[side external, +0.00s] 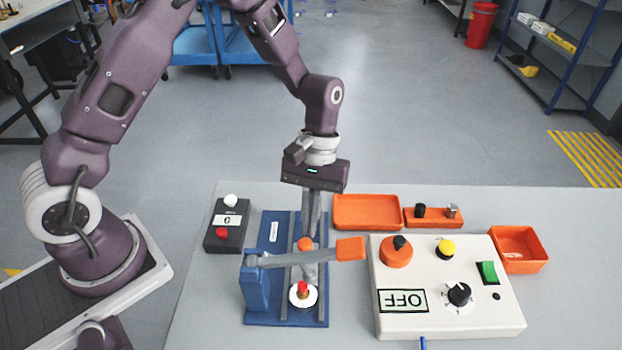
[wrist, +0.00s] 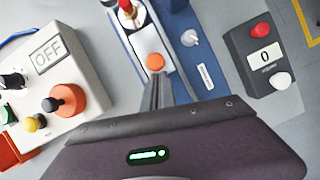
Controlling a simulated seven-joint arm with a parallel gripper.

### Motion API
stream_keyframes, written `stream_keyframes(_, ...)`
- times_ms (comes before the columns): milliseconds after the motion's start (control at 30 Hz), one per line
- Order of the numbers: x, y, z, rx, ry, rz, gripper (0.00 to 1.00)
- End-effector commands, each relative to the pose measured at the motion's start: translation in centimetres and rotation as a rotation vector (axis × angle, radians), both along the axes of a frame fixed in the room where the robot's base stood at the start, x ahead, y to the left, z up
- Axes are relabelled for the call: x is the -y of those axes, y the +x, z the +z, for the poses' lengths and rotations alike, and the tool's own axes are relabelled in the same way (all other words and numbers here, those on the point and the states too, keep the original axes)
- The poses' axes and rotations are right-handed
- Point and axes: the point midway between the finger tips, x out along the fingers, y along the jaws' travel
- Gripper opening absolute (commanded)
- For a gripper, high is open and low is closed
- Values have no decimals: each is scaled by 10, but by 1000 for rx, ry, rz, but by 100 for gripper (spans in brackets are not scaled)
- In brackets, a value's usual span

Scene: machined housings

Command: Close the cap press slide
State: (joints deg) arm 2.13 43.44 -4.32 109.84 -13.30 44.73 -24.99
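The cap press has a blue base (side external: 263,285) with two grey rails and a grey lever with an orange handle (side external: 350,249) across it. Its slide carries an orange knob (side external: 305,243), which also shows in the wrist view (wrist: 155,62). In front of the knob, a white round seat (side external: 294,299) bears a small part with a red top (side external: 303,287). My gripper (side external: 309,232) points down between the rails, just behind the knob. Its fingers (wrist: 157,80) look shut together and empty. I cannot tell whether the fingertips touch the knob or slide.
A cream control box (side external: 395,325) with an OFF display stands to the right. A dark counter box (side external: 226,240) reading 0 stands to the left. Orange trays (side external: 367,198) (side external: 541,262) and an orange holder (side external: 433,224) lie behind and right. The table's front left is clear.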

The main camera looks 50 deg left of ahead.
Motion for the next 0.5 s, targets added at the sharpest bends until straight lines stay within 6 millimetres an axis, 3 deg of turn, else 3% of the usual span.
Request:
stream_keyframes(33,6,-8,0,-25,-8,-11,0)
stream_keyframes(167,3,-4,0,-26,-9,-9,0)
stream_keyframes(333,-19,34,-1,-8,-5,0,0)
stream_keyframes(500,-29,52,49,1,-3,-2,0)
